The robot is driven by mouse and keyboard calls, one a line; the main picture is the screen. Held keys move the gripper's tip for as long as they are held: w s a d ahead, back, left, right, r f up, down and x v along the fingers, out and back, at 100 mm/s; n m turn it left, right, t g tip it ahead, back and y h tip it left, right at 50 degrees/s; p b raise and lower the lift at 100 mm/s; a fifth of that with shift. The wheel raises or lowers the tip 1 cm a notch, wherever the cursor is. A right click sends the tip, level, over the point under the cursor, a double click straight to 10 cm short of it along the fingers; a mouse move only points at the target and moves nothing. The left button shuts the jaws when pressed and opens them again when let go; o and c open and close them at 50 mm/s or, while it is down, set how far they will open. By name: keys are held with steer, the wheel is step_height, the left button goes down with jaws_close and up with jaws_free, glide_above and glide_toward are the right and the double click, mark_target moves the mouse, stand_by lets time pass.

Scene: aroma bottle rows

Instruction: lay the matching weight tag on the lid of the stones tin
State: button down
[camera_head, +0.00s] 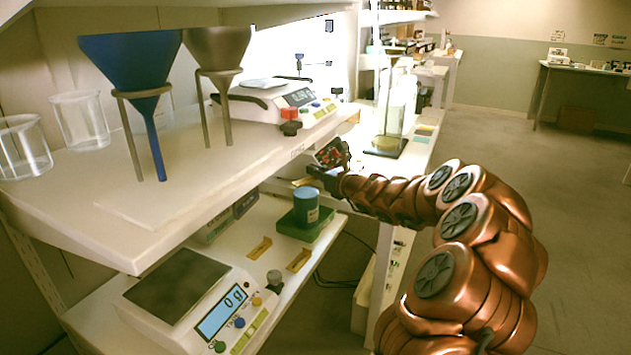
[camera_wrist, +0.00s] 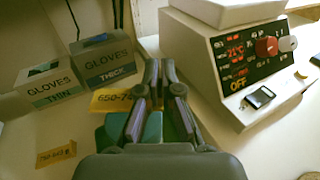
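A blue tin (camera_head: 306,212) stands upright on a green base (camera_head: 322,228) on the lower shelf. Its label is too small to read. My gripper (camera_head: 313,174) is just above the tin's lid. In the wrist view my gripper (camera_wrist: 160,72) is closed on a yellow tag (camera_wrist: 108,101) reading "650-7…", the rest hidden by a finger. The tag also shows above the lid in the head view (camera_head: 303,182); I cannot tell if it touches. Another yellow tag (camera_wrist: 56,155), apparently "750-845 g", lies on the shelf. Teal and green parts below the fingers are mostly hidden.
Two glove boxes, THIN (camera_wrist: 48,84) and THICK (camera_wrist: 104,62), stand behind left. A device reading OFF (camera_wrist: 225,65) stands right. A scale (camera_head: 190,300) reading 0 g is at the front, with two yellow pieces (camera_head: 260,248) (camera_head: 299,259) nearby. The upper shelf (camera_head: 215,180) overhangs.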

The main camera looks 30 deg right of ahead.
mark_target(315, 180)
steer(key=shift+f+b, duration=0.4)
steer(key=shift+f, duration=1.05)
steer(key=shift+f, duration=0.15)
steer(key=c, duration=1.3)
jaws_free()
steer(key=shift+s+r, duration=0.2)
steer(key=shift+s, duration=0.05)
steer(key=s, duration=0.3)
steer(key=s+p, duration=0.1)
steer(key=s, duration=0.3)
steer(key=s+d+r, duration=0.1)
steer(key=s, duration=0.3)
steer(key=shift+s+d+p, duration=0.1)
steer(key=shift+s+p, duration=0.1)
steer(key=shift+p, duration=0.15)
